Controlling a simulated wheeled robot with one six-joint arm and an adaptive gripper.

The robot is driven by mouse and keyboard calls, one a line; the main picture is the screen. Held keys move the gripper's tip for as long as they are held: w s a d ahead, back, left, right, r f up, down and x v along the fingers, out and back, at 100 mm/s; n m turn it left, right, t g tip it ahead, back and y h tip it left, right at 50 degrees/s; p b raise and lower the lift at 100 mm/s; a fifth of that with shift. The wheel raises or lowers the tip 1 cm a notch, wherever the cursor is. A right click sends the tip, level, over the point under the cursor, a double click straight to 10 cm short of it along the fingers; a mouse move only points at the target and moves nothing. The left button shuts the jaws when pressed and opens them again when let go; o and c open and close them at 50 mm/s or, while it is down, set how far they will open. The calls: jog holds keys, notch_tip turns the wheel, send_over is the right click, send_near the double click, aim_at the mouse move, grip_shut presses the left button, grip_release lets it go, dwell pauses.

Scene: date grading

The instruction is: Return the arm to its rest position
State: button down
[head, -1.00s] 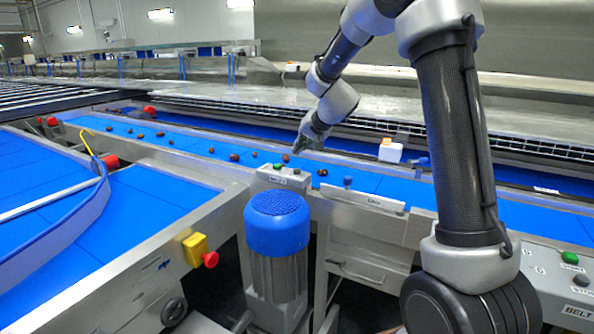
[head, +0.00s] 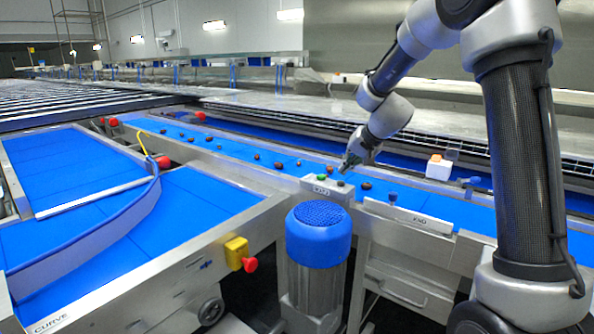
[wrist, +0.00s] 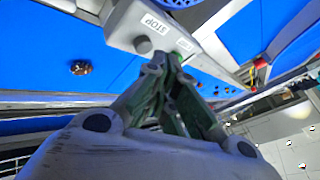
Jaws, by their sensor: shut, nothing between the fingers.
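My gripper (head: 349,165) is at the end of my arm, just above a small grey control box (head: 327,190) beside the narrow blue belt. In the wrist view my gripper (wrist: 168,62) has its fingers together with nothing between them, and the fingertips are close to the box face (wrist: 140,28). The box carries a green button and a dark button in the head view, and the word STOP shows in the wrist view. Whether the fingertips touch the box, I cannot tell.
The blue belt (head: 230,170) carries several brown dates (head: 256,157). A blue-topped motor (head: 318,235) stands in front of the box. A yellow and red emergency stop (head: 238,254) is on the left frame. A white box (head: 438,168) stands behind the belt at right.

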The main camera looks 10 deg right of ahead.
jog(key=s+d+r+n+g+h, duration=0.1)
jog(key=s+d+r, duration=0.1)
jog(key=s, duration=1.1)
jog(key=s+d+r+n+h, duration=0.1)
jog(key=s+d+r+n, duration=0.1)
jog(key=s, duration=1.2)
jog(key=s+d+r+n+g+h, duration=0.1)
jog(key=s+d+r, duration=0.2)
jog(key=s, duration=1.1)
jog(key=shift+d+r+g+h, duration=0.2)
jog(key=shift+d+g+h, duration=0.1)
jog(key=shift+d, duration=1.2)
